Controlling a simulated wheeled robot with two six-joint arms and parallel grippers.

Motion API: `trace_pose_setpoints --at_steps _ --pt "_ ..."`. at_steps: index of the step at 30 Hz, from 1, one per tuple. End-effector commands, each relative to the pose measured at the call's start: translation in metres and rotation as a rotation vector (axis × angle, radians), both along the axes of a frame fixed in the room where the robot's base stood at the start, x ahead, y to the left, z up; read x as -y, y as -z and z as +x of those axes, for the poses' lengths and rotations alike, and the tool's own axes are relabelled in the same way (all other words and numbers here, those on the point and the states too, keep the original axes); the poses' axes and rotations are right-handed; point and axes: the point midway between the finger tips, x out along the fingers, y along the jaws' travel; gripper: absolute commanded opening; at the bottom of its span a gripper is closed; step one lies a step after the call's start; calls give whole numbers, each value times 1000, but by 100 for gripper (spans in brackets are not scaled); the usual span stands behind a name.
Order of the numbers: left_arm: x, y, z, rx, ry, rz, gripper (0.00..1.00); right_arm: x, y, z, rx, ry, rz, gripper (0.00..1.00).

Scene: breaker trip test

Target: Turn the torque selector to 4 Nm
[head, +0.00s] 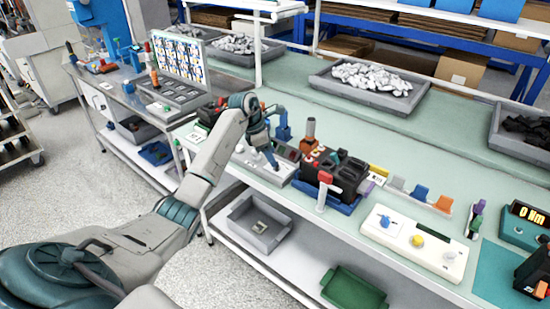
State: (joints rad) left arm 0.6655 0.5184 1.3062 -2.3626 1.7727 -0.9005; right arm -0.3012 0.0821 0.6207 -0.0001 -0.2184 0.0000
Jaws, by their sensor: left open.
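My left arm comes in from the left, and its left gripper (272,163) points down over a light grey box (258,160) on the bench. The gripper is open; whether its fingers touch anything on the box is too small to tell. I cannot tell which control is the torque selector, and no scale is readable. A teal unit at the right has a display (528,213) reading 0 Nm. My right gripper is not in view.
Black breaker-like blocks (343,172) with a red-handled tool (324,190) stand between the gripper and the panel. Grey trays (318,84) of parts lie behind. A grey bin (240,215) and green bin (352,291) are below.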

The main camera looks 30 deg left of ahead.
Motion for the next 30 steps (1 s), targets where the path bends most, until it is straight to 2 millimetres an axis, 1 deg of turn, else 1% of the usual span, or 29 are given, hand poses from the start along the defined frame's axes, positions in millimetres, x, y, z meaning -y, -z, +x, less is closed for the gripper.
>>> trace_pose_setpoints --at_steps 1,3,7,12,18,20,21,23,25,26,30 --pt "4 7 2 -3 1 -3 55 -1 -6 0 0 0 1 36" --pt "6 16 4 -3 1 -1 55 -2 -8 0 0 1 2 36" --pt "10 29 8 0 0 -1 55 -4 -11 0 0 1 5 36" --pt "11 36 9 0 1 0 55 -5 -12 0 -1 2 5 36" --pt "11 36 10 0 1 0 55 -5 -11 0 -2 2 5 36" --pt "11 36 9 1 1 -1 45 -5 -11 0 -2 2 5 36" --pt "11 36 9 1 1 -1 37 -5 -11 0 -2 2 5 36" --pt "11 36 9 1 1 -1 25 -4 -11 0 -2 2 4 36" --pt "11 36 9 1 1 -1 11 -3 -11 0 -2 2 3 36" --pt "11 36 10 2 1 0 10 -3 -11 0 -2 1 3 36" --pt "11 36 10 1 5 0 10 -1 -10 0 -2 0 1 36"
